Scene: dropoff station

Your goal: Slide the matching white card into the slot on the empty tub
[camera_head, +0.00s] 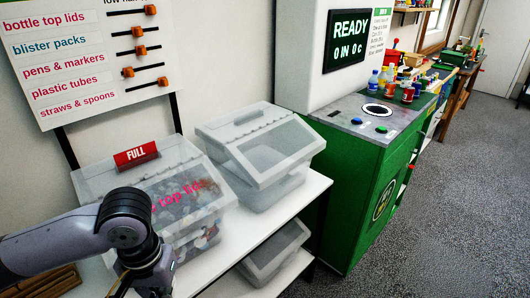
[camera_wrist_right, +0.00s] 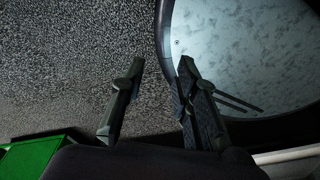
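The empty clear tub (camera_head: 262,152) with a sloped lid stands on the white shelf, with no card visible on its front. Left of it is a clear tub full of small pieces (camera_head: 185,205), bearing pink lettering partly hidden by my arm. White cards with coloured words (camera_head: 55,65) are on the wall board; I see no loose card. My left gripper (camera_head: 140,288) is at the bottom edge in front of the full tub, mostly cut off. My right gripper (camera_wrist_right: 158,75) is open in the right wrist view, with nothing between its fingers, above the floor.
A red FULL tag (camera_head: 136,154) stands on the full tub. Another clear tub (camera_head: 273,252) is on the lower shelf. A green cabinet (camera_head: 352,195) with a READY screen (camera_head: 350,38) stands at right. Grey floor (camera_head: 440,200) is clear beyond it.

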